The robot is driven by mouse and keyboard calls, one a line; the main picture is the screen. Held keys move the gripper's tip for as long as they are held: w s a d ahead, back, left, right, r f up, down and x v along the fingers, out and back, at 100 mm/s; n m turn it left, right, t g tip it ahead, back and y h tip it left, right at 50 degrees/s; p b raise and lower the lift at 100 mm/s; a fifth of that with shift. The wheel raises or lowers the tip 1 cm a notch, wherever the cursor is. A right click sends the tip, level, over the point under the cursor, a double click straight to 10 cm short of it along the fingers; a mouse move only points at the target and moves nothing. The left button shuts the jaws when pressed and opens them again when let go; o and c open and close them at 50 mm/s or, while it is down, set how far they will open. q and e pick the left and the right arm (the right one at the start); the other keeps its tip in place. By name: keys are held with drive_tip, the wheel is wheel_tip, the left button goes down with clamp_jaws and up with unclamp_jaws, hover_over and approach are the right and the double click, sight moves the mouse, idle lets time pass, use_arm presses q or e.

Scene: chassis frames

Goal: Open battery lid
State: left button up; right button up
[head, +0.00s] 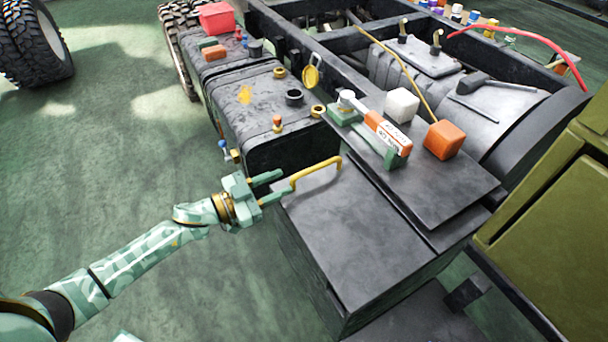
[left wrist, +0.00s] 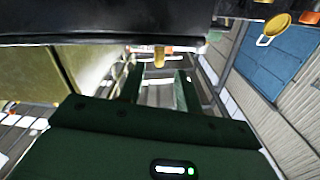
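The battery lid (head: 350,235) is a flat dark grey plate lying on top of a dark box beside the chassis frame. A yellow bar handle (head: 318,170) stands at its far left edge. My left gripper (head: 283,185) is open at the left end of this handle, its two green fingers pointing at it. In the left wrist view, the yellow handle end (left wrist: 159,58) shows ahead, between the lines of the two open fingers (left wrist: 158,78). I cannot tell whether the fingers touch the handle. My right gripper is not in view.
Behind the lid, a raised dark plate (head: 455,190) carries a white block (head: 402,105), an orange block (head: 444,140) and a green-and-orange item (head: 388,134). A black tank (head: 255,110) with caps stands beyond. An olive cabinet (head: 550,215) is at right.

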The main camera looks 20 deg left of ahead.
sight(302, 172)
use_arm(q)
drive_tip(key=b+x, duration=0.1)
drive_tip(key=x, duration=0.6)
clamp_jaws()
